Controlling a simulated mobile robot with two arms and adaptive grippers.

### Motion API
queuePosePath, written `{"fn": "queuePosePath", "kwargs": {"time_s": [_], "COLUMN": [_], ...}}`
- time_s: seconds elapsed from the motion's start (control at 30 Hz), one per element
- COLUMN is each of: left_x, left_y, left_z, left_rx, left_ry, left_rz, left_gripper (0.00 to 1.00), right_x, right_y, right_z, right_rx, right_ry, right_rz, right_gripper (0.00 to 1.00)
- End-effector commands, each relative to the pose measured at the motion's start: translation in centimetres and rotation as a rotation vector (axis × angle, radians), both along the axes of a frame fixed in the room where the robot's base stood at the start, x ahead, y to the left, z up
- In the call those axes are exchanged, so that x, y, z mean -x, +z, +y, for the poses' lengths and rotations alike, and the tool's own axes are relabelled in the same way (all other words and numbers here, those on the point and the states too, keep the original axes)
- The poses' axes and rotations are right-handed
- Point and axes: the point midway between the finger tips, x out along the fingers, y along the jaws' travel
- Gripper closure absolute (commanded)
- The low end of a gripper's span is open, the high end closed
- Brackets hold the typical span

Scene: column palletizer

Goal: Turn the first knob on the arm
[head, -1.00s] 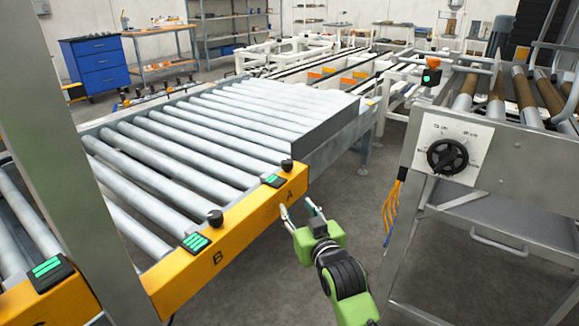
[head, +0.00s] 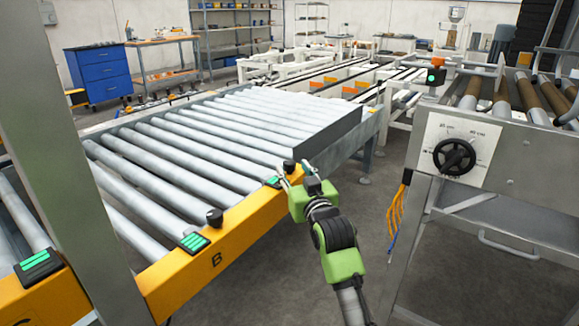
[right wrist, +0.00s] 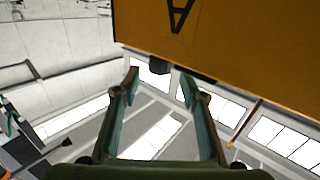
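A yellow beam (head: 245,232) runs along the front end of the roller conveyor and carries small black knobs beside green-lit displays. One knob (head: 290,166) is at its far right end, and another knob (head: 214,217) is near the letter B. My right gripper (head: 296,175) is at the far end of the beam, close to the end knob, with its fingers apart. In the right wrist view, the open fingers (right wrist: 158,80) point at a black knob (right wrist: 159,66) beside the yellow face marked A. Nothing is between the fingertips; I cannot tell whether they touch the knob. My left gripper is not in view.
A metal cabinet on the right carries a dial plate with a large black handwheel (head: 454,157); orange cables (head: 400,210) hang beside it. The rollers (head: 190,140) lie behind the beam. A grey post (head: 70,130) stands at the left. Floor between beam and cabinet is clear.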

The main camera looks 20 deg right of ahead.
Motion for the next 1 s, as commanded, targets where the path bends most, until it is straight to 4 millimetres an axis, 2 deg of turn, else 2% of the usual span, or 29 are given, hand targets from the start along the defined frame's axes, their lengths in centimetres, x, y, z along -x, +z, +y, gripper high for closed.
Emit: {"fn": "queuePosePath", "kwargs": {"time_s": [0.1,0.3,0.7,0.73,0.87,1.0], "left_x": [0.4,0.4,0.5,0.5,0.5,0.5], "left_y": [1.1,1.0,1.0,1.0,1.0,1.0], "left_z": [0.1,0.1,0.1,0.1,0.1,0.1], "left_rx": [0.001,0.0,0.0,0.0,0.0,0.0], "left_ry": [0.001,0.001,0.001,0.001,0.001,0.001], "left_rz": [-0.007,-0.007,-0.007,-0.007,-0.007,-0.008], "left_gripper": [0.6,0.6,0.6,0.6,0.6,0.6], "right_x": [-1.9,-3.8,-4.4,-4.4,-4.4,-4.4], "right_y": [0.0,0.0,0.0,0.0,0.0,0.0], "right_z": [0.0,-0.1,-0.1,-0.1,-0.1,-0.1], "right_rx": [-0.001,-0.001,0.0,0.0,0.0,0.0], "right_ry": [0.0,0.0,0.0,0.0,0.0,0.0], "right_rz": [-0.001,0.0,0.0,0.0,0.001,0.001], "right_gripper": [0.61,0.61,0.61,0.66,1.0,1.0]}}
